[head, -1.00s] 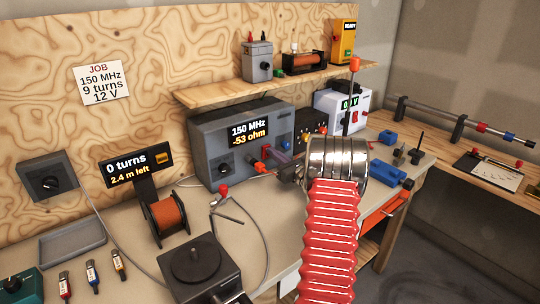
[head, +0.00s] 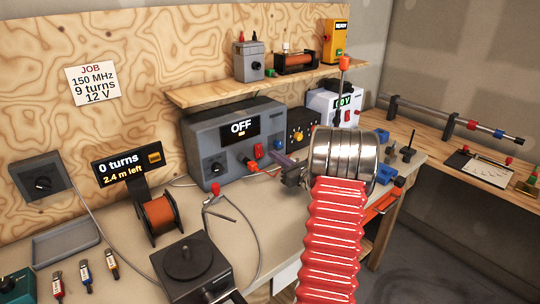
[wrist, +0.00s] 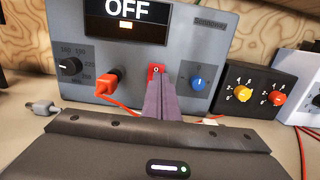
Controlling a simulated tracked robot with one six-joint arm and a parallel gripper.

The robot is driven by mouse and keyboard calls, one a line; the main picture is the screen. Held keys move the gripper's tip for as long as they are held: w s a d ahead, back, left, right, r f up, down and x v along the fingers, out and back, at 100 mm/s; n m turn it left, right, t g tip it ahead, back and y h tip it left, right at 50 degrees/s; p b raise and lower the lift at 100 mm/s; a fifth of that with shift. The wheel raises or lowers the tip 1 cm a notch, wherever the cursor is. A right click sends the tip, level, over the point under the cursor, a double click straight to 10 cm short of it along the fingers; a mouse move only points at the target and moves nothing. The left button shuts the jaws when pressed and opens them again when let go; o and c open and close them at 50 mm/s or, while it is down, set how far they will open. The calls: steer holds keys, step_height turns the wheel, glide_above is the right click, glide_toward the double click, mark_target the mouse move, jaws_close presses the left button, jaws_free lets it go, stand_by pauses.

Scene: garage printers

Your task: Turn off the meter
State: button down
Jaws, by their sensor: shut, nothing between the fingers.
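The meter (head: 203,130) is a grey box on the bench, and its display (head: 240,127) reads OFF. It also fills the back of the wrist view (wrist: 215,45). A red switch (head: 257,152) sits low on its front. In the wrist view the red switch (wrist: 156,70) shows just behind my fingertips, marked with a small white sign and partly hidden. My gripper (head: 276,161) is shut and empty in front of the meter, close to the switch. Its purplish fingers (wrist: 161,82) lie together; I cannot tell if they touch the switch.
An orange-red plug (wrist: 107,84) with a cable sticks out left of the switch. A blue knob (wrist: 198,83) is to the right. A black box with yellow and red knobs (wrist: 256,92) stands right of the meter. A wooden shelf (head: 200,95) hangs above.

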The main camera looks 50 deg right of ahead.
steer(key=s+a+r, duration=0.1)
steer(key=s, duration=0.6)
steer(key=shift+s, duration=0.2)
stand_by(0.4)
